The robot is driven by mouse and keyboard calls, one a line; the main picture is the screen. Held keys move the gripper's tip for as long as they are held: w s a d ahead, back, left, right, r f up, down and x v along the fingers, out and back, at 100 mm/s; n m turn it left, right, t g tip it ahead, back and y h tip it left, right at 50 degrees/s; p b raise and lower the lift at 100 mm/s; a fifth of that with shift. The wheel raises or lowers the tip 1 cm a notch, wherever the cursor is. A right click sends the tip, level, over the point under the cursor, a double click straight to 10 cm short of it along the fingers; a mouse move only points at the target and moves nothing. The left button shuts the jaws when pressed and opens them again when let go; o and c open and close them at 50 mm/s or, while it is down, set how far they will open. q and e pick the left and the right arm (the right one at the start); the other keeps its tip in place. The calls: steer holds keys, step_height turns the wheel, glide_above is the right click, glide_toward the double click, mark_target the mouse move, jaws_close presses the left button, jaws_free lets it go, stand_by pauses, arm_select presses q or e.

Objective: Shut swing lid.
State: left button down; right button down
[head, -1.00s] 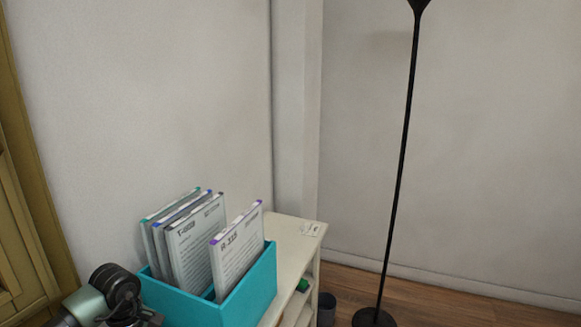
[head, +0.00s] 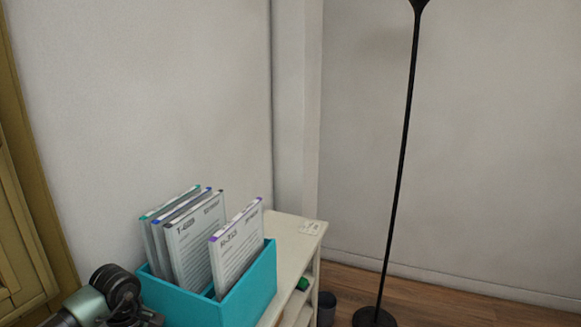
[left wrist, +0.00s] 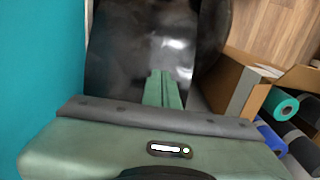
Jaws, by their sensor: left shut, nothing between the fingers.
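A dark glossy panel (left wrist: 125,55) lies under my left gripper in the left wrist view. It may be the swing lid, but its hinge and edges are not clear enough to tell. My left gripper (left wrist: 163,75) has its two green fingers together, with nothing between them. The fingers point over the dark panel; I cannot tell whether they touch it. In the head view only part of my left arm shows at the lower left, and its gripper is out of frame. My right gripper is in neither view.
A teal box (head: 250,290) with several labelled folders stands on a cream shelf unit (head: 291,240). A black floor lamp (head: 401,150) and a small dark bin (head: 327,308) stand to the right. The left wrist view shows a cardboard box (left wrist: 232,80) with rolls beside the dark panel.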

arm_select(q)
steer(key=shift+f+b, duration=1.5)
steer(key=shift+f, duration=0.45)
step_height(320, 180, up, 2)
steer(key=shift+r+p, duration=0.15)
steer(key=shift+p, duration=0.2)
step_height(320, 180, up, 6)
steer(key=p, duration=0.3)
steer(key=shift+f+p, duration=0.25)
steer(key=shift+p, duration=0.05)
steer(key=shift+r+p, duration=0.4)
steer(key=shift+r, duration=0.3)
